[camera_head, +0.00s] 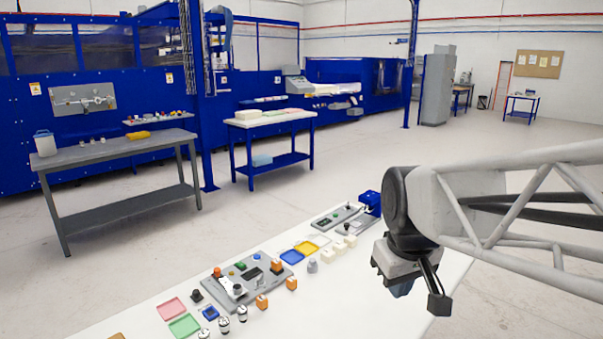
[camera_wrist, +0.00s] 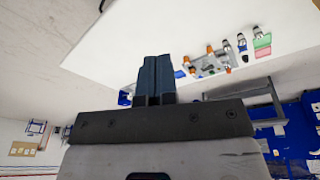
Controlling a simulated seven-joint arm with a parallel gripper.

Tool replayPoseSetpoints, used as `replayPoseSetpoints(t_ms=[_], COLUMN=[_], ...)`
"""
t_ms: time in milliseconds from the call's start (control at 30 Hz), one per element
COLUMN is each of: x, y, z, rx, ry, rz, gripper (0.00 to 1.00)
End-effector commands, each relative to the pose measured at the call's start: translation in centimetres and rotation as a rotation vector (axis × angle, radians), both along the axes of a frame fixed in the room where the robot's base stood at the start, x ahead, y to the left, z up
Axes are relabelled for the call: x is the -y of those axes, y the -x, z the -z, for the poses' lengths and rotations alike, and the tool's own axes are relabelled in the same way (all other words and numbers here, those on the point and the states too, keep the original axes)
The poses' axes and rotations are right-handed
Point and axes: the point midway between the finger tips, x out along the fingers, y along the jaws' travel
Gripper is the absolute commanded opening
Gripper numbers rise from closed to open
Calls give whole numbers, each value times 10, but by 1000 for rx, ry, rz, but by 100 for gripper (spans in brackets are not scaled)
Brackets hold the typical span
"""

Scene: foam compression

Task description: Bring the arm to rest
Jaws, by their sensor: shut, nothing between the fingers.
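My gripper (camera_head: 401,289) hangs at the end of my arm over the right edge of the white table (camera_head: 405,322). It is apart from the objects on the table. In the wrist view the two dark blue fingers of my gripper (camera_wrist: 154,78) lie side by side, closed, with nothing between them. In the head view my wrist partly hides the fingers.
A grey control panel (camera_head: 246,279) with buttons sits mid-table, with pink (camera_head: 171,309) and green (camera_head: 184,326) trays to its left. A small blue device (camera_head: 369,202) stands at the far end. Several cream blocks (camera_head: 339,247) lie nearer. The table's right front is clear.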

Motion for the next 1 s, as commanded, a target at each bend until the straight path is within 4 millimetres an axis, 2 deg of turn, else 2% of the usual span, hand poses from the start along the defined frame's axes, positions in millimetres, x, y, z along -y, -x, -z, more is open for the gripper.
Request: replayPoseSetpoints(t_ms=[33,200,433,600,933,1000], x=[3,12,20,22,23,23], y=[13,51,91,104,106,106], z=[3,18,37,44,45,45], rx=[6,18,32,37,37,37], ry=[-5,-25,-49,-57,-59,-59], rz=[32,146,269,314,322,322], gripper=[0,0,0,0,0,11])
